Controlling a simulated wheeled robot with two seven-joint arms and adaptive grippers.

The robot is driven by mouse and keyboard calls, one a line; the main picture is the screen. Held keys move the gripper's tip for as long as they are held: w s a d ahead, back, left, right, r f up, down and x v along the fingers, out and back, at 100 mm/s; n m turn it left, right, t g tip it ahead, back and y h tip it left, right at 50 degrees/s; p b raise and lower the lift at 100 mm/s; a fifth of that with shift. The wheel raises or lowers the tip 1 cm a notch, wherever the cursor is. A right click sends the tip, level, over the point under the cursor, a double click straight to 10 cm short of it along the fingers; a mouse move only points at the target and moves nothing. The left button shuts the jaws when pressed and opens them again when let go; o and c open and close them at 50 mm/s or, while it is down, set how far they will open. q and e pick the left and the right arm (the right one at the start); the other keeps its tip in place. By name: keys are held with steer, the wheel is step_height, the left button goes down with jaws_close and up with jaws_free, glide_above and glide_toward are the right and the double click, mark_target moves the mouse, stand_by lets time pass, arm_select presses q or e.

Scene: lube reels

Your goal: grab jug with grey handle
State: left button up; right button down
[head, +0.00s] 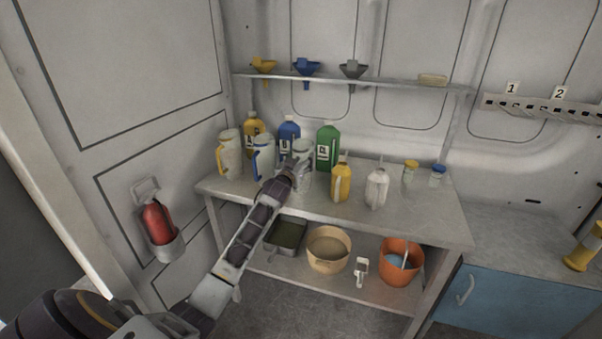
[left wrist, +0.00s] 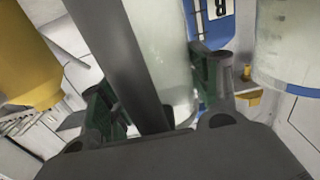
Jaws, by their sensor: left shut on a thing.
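The jug with the grey handle (head: 303,150) is a pale translucent jug at the middle of the tabletop group in the head view, partly hidden by my left gripper. In the left wrist view its grey handle (left wrist: 122,65) crosses close to the camera, with the cloudy jug body (left wrist: 163,50) behind it. My left gripper (head: 297,170) is shut on this jug, with its fingers (left wrist: 158,95) on either side of the handle and body. Whether the jug's base touches the table cannot be told. My right gripper is not in view.
The blue-handled jug (head: 263,160) and yellow-handled jug (head: 229,158) stand to the left. Blue (head: 289,133) and green (head: 327,146) bottles stand behind. A yellow bottle (head: 341,183) and white bottle (head: 377,189) stand to the right. The table's front right (head: 425,222) is clear.

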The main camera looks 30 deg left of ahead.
arm_select(q)
steer(key=shift+c, duration=0.5)
steer(key=shift+r, duration=0.1)
step_height(320, 180, up, 10)
stand_by(0.4)
stand_by(0.5)
